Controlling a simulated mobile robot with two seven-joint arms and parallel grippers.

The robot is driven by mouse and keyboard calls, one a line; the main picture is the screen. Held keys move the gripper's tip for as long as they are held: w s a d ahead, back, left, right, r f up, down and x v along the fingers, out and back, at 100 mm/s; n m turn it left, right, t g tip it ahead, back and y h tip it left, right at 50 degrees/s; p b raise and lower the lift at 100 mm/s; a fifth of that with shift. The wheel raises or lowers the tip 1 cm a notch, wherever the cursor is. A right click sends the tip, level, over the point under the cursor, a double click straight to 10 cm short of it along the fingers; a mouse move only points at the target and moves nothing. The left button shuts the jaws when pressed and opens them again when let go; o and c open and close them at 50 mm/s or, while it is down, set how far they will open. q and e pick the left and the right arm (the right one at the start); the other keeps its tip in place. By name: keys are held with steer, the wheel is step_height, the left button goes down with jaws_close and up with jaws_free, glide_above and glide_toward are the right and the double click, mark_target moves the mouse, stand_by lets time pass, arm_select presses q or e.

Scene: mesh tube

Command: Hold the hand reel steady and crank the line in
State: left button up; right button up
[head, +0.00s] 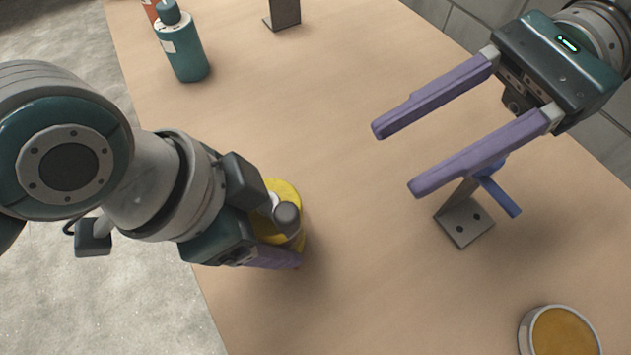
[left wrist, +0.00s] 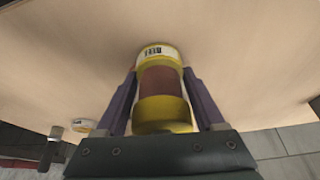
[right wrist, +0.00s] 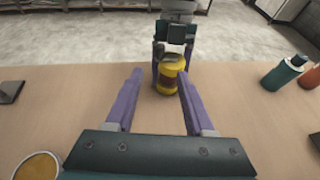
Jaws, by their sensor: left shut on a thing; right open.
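The hand reel is a yellow spool (head: 283,190) with a dark red-brown middle, the wound line. A grey knob stands on its top in the head view. In the left wrist view the reel (left wrist: 160,80) sits between the fingers of my left gripper (left wrist: 163,95), which is shut on it. In the head view my left gripper (head: 275,245) partly hides the reel. My right gripper (head: 393,160) is open and empty above the table, to the right of the reel. In the right wrist view the reel (right wrist: 167,75) shows beyond its open fingers.
A teal bottle (head: 182,48) and an orange one (head: 150,10) stand at the far left edge. A grey bracket (head: 283,14) is at the back. A metal stand with a blue arm (head: 500,197) is below my right gripper. A round tin (head: 560,332) is front right.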

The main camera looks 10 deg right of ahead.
mark_target(277, 208)
steer(key=x, duration=0.9)
steer(key=shift+a, duration=0.2)
jaws_close()
